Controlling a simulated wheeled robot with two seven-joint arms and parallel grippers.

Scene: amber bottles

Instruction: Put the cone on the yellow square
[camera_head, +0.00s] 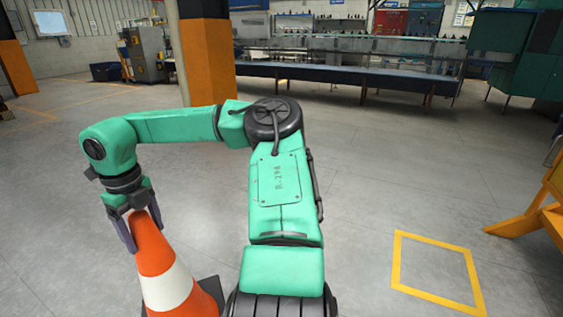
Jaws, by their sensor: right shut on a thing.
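The orange and white traffic cone (158,255) is at the lower left in the head view, its tip leaning left in the picture. Its dark base shows partly at its right; the rest is cut off by the bottom edge. I cannot tell whether it touches the floor. My right gripper (143,228) points down and is shut on the cone's tip, one finger on each side. The yellow square (433,241) is an outline on the grey floor at the lower right, apart from the cone and empty. My left gripper is not in view.
My green right arm stands between the cone and the square. A yellow-orange frame (525,220) stands right of the square. Orange and grey pillars (208,62), a long bench (350,75) and a green cabinet (520,55) are behind. The middle floor is clear.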

